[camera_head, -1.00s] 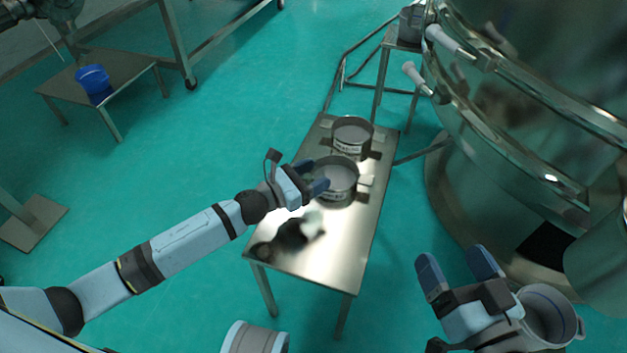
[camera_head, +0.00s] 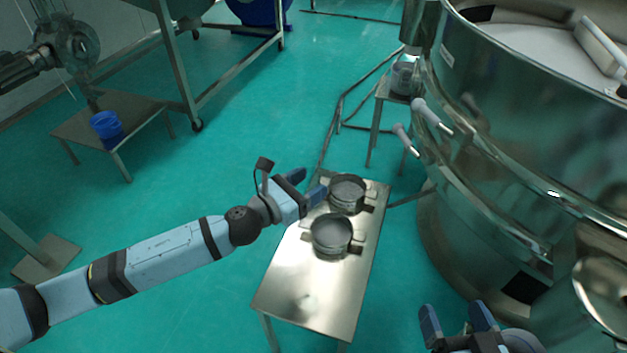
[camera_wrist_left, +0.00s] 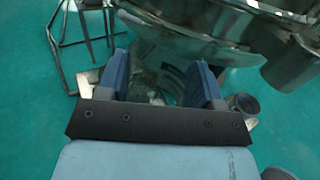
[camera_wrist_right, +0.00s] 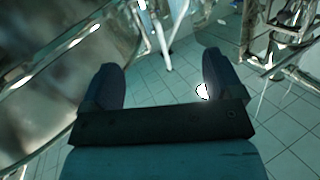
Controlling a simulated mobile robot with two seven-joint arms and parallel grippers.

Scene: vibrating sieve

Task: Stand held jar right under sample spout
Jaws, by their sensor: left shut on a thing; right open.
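My left gripper (camera_head: 312,189) reaches in above the far left edge of the steel table, beside the farther pan. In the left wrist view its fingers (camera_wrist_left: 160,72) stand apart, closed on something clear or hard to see. The held jar's outline is not distinct. On the sieve's left side, two short pale stubs (camera_head: 430,116) stick out, and a metal spout (camera_head: 412,52) hangs further back. I cannot tell which is the sample spout. My right gripper (camera_head: 458,320) is open at the lower right; its fingers (camera_wrist_right: 162,82) are empty in the right wrist view.
The steel table (camera_head: 315,290) holds a farther round pan (camera_head: 347,194) and a nearer one (camera_head: 331,235); its near part is bare. A grey container (camera_head: 403,78) stands on a stool at the back. A blue bucket (camera_head: 106,126) sits on a low table at left. The sieve fills the right.

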